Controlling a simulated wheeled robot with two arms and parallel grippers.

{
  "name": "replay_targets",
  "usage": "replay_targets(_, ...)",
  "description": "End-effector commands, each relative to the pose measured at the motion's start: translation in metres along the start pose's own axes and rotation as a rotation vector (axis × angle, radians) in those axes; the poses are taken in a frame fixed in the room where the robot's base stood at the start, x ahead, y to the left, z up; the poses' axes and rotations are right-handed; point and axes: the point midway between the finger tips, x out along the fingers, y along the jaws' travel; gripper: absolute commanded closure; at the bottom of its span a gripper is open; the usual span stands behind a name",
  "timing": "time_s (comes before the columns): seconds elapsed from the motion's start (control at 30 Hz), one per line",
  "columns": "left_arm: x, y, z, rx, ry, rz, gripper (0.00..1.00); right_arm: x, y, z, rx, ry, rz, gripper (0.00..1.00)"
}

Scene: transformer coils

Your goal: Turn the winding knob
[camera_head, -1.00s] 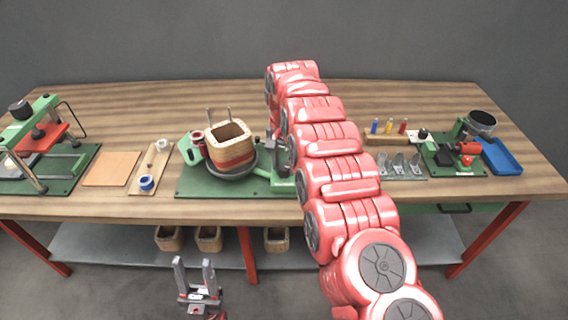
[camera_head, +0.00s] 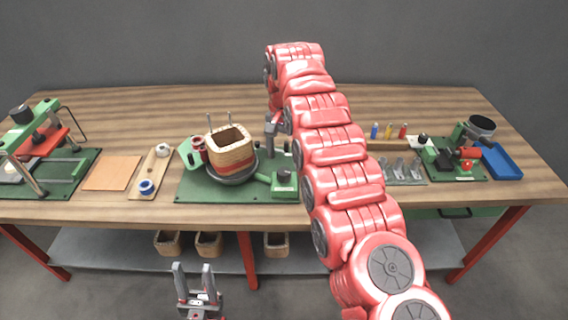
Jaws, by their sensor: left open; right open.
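The coil winder stands on a green base plate (camera_head: 225,192) on the bench. A square tan and red coil (camera_head: 231,154) sits in its dark round holder (camera_head: 236,175). A black knob (camera_head: 284,173) sits on top of the green housing at the winder's right, beside my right arm. My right gripper (camera_head: 270,140) is small and partly hidden behind my arm; it points down behind the knob, apart from it, and is open. My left gripper (camera_head: 197,279) is open and empty, in front of the bench and low, fingers upward.
Left of the winder are a wooden strip with a blue spool (camera_head: 147,187), an orange sheet (camera_head: 112,173) and a green press (camera_head: 38,140). At right are metal clips (camera_head: 401,169), a second green fixture (camera_head: 457,158) and a blue tray (camera_head: 502,160). Baskets (camera_head: 208,244) stand on the lower shelf.

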Motion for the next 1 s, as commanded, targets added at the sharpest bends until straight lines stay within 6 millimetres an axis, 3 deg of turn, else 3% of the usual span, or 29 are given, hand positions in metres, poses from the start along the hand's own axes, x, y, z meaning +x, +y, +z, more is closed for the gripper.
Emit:
replay_targets(0.03, 0.017, -0.001, -0.003, 0.0, -0.001, 0.0, 0.51, -0.022, 0.001, -0.002, 0.003, 0.003, -0.002, 0.2)
replay_targets(0.1, 0.035, -0.002, -0.006, 0.0, 0.0, 0.0, 0.51, -0.043, 0.002, -0.001, 0.001, 0.001, 0.0, 0.2)
replay_targets(0.4, 0.091, -0.004, -0.015, 0.0, 0.0, 0.0, 0.51, -0.097, 0.0, 0.0, 0.001, 0.001, -0.001, 0.2)
replay_targets(0.63, 0.109, -0.005, -0.018, 0.0, 0.0, 0.0, 0.51, -0.116, 0.0, 0.0, 0.0, 0.001, -0.001, 0.2)
replay_targets(1.0, 0.11, -0.005, -0.019, 0.0, 0.0, 0.0, 0.51, -0.117, 0.0, 0.0, 0.0, 0.0, -0.001, 0.2)
